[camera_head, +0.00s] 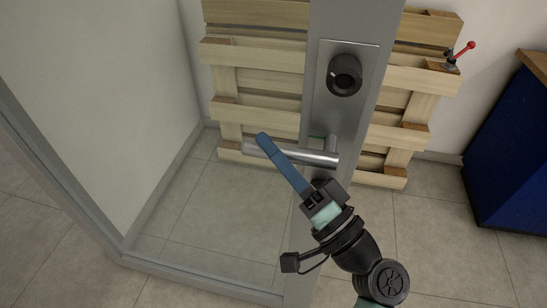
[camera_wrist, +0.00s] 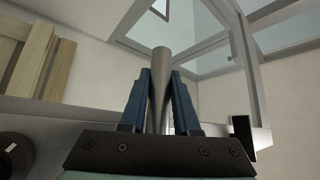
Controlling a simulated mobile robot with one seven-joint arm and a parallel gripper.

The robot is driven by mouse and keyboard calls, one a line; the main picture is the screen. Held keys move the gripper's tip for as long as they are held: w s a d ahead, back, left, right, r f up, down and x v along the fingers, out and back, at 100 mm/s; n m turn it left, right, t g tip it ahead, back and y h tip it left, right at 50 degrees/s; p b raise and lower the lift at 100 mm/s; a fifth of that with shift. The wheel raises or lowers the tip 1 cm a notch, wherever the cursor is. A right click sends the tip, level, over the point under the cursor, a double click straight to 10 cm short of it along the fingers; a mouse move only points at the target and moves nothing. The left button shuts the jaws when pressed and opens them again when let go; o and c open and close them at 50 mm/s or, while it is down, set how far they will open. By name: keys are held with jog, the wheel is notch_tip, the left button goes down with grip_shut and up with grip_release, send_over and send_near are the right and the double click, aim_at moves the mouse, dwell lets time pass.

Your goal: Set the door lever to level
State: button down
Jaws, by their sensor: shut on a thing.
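The door lever (camera_head: 325,158) is a silver bar below a dark round lock knob (camera_head: 344,75) on the door's metal plate (camera_head: 330,112). It runs left from its pivot and looks about square to the plate. My gripper (camera_head: 264,138) reaches up from the lower right, its blue fingers crossing the lever near its free end. In the wrist view, the lever (camera_wrist: 160,58) stands between the two blue fingers of my gripper (camera_wrist: 160,80), which are shut on it. Part of the lever is hidden behind the fingers in the head view.
The door has a glass pane in a grey metal frame (camera_head: 205,284). A wooden pallet (camera_head: 255,50) leans on the wall behind it. A red-knobbed lever (camera_head: 470,45) shows at upper right. A blue cabinet (camera_head: 515,150) stands at the right. Tiled floor (camera_head: 430,215) is clear between.

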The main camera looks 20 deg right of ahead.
jog(key=shift+r, duration=0.15)
jog(key=c, duration=0.6)
grip_release()
jog(key=shift+c, duration=0.2)
jog(key=b+v, duration=0.2)
jog(key=v, duration=1.1)
jog(key=shift+b, duration=0.35)
